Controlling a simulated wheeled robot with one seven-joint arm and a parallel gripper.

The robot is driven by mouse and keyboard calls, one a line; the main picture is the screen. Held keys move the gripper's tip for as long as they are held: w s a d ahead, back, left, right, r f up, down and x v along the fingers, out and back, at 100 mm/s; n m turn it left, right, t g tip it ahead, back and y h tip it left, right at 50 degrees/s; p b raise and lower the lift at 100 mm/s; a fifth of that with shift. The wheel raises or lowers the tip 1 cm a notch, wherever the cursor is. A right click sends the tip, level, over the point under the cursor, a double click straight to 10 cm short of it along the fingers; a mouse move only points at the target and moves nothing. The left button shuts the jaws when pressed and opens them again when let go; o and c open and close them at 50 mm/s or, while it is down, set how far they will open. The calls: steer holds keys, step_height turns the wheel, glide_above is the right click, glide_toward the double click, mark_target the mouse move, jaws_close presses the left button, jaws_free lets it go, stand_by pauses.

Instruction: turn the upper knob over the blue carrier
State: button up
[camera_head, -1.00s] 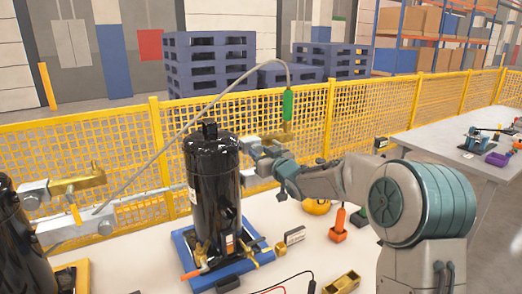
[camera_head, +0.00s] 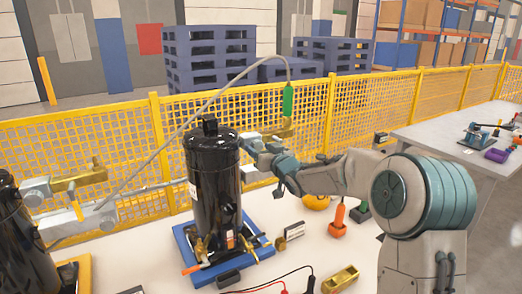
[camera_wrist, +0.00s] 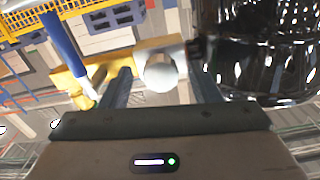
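The blue carrier (camera_head: 187,255) stands on the white table under a tall black compressor (camera_head: 214,190). Behind the compressor's upper right side, a brass valve part (camera_head: 282,131) and a silver fitting show, partly covered by my gripper (camera_head: 258,148). In the wrist view, a pale round knob (camera_wrist: 161,75) with a yellow-brass part (camera_wrist: 98,71) beside it sits beyond and between my two fingers (camera_wrist: 160,88). The fingers are apart, with gaps beside the knob. I cannot tell whether either finger touches it. The black compressor fills the right of the wrist view.
A second black compressor (camera_head: 20,240) stands at the left edge on a yellow carrier. An orange tool (camera_head: 338,222), a brass block (camera_head: 341,279) and cables lie right of the carrier. A yellow fence (camera_head: 375,110) runs behind.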

steer(key=b+v, duration=0.1)
steer(key=v, duration=1.3)
steer(key=s+d+f+m+g+h+p, duration=0.2)
steer(key=s+d+f+m+g+h, duration=0.25)
steer(key=s+d+h, duration=0.6)
steer(key=s+d+f+g, duration=0.1)
steer(key=s+g, duration=0.3)
steer(key=s, duration=0.7)
steer(key=s+d+f+m+g+p, duration=0.1)
steer(key=s+f+g, duration=0.2)
steer(key=s, duration=0.8)
steer(key=shift+d+f+g, duration=0.25)
steer(key=shift+f+g, duration=0.1)
